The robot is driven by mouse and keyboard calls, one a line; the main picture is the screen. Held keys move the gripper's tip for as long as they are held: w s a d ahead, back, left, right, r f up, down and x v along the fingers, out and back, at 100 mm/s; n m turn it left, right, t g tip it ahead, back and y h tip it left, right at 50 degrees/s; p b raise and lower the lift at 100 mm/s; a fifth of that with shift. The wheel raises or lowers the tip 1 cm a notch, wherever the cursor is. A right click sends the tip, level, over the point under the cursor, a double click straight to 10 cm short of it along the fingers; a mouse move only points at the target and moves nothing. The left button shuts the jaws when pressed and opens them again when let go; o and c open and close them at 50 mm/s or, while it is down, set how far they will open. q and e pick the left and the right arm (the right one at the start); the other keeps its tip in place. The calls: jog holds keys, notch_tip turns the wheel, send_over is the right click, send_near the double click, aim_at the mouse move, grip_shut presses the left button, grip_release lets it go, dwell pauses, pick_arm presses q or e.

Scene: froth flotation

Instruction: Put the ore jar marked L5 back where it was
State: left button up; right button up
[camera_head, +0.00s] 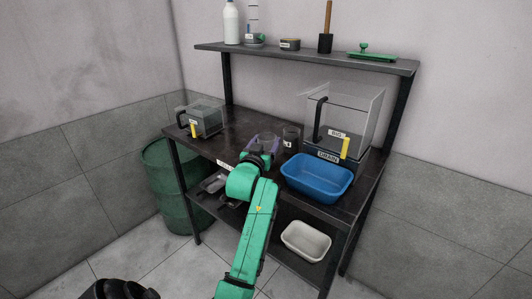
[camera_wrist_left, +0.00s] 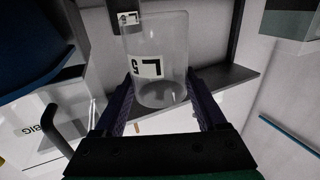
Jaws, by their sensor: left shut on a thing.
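The ore jar marked L5 (camera_wrist_left: 158,62) is a clear glass jar with a white label. In the left wrist view it is between the two dark purple fingers of my left gripper (camera_wrist_left: 165,95), and its label appears turned over. My left gripper is shut on it. In the head view my left gripper (camera_head: 263,147) is at the front part of the dark bench (camera_head: 238,126), and the jar is hard to make out there. I cannot tell whether the jar touches the bench. My right gripper is not in view.
A dark jar (camera_head: 291,139) stands just right of my left gripper. A blue basin (camera_head: 317,181) and the clear BIG tank (camera_head: 350,112) are further right. A small clear tank (camera_head: 206,119) stands at left. A shelf (camera_head: 300,57) runs above; a white tub (camera_head: 306,241) sits below.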

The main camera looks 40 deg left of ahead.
pick_arm(q)
notch_tip(320, 180, down, 3)
jog(key=shift+s+f, duration=0.1)
jog(key=shift+s, duration=0.05)
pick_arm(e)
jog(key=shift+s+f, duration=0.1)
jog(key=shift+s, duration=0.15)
pick_arm(q)
jog(key=o, duration=1.3)
jog(key=shift+f, duration=0.1)
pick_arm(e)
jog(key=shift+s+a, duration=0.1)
pick_arm(q)
jog(key=b+v, duration=0.1)
jog(key=v, duration=1.1)
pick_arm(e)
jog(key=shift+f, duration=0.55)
